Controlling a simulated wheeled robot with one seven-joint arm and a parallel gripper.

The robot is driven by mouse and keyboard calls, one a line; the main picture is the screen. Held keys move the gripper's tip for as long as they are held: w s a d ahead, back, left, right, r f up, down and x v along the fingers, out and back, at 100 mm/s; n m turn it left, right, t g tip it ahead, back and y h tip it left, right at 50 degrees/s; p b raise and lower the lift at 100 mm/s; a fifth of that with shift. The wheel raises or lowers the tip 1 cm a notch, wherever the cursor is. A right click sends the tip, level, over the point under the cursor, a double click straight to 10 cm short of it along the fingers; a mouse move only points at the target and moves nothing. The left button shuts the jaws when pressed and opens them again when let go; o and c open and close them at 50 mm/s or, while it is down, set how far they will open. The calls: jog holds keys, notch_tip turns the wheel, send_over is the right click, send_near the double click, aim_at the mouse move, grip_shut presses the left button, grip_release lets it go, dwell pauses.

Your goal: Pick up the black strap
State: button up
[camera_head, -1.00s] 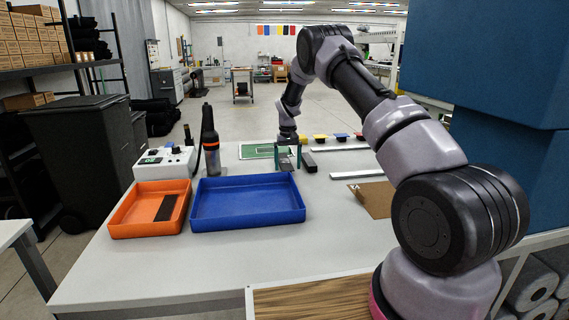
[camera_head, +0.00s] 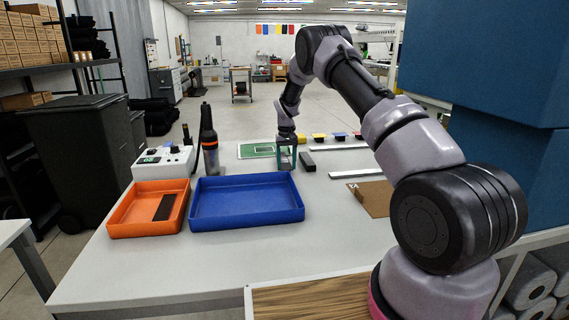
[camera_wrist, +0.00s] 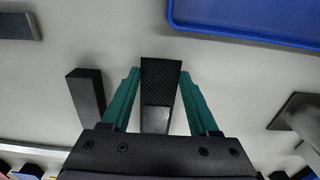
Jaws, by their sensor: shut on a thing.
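The black strap (camera_wrist: 161,82) is a dark, ribbed strip between the two teal fingers in the wrist view. My gripper (camera_wrist: 160,78) is shut on it, with a fingertip along each long side. The strap's near end looks smoother and greyer. In the head view my gripper (camera_head: 286,158) points down at the far part of the table, behind the blue tray. There the fingers mostly hide the strap, and I cannot tell whether it is off the table.
A dark block (camera_wrist: 86,96) lies just left of my gripper in the wrist view. The blue tray (camera_head: 248,217) is empty. The orange tray (camera_head: 122,217) holds a dark strip (camera_head: 165,207). Cardboard (camera_head: 372,198) lies right.

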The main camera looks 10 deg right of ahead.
notch_tip(320, 180, up, 9)
jog(key=s+d+f, duration=0.2)
jog(key=s+d, duration=0.1)
jog(key=s, duration=0.4)
jog(key=s+d+f, duration=0.3)
jog(key=s, duration=0.4)
jog(key=s+d+f, duration=0.2)
jog(key=s+d, duration=0.1)
jog(key=s, duration=0.5)
jog(key=shift+d+f, duration=0.15)
jog(key=w+a+r, duration=0.3)
jog(key=w, duration=0.4)
jog(key=w+a+r, duration=0.3)
jog(key=w, duration=0.4)
jog(key=w+a+r, duration=0.2)
jog(key=w+a, duration=0.1)
jog(key=w, duration=0.5)
jog(key=shift+a+r, duration=0.15)
jog(key=shift+r, duration=0.25)
jog(key=shift+f, duration=4.8)
jog(key=shift+f, duration=0.4)
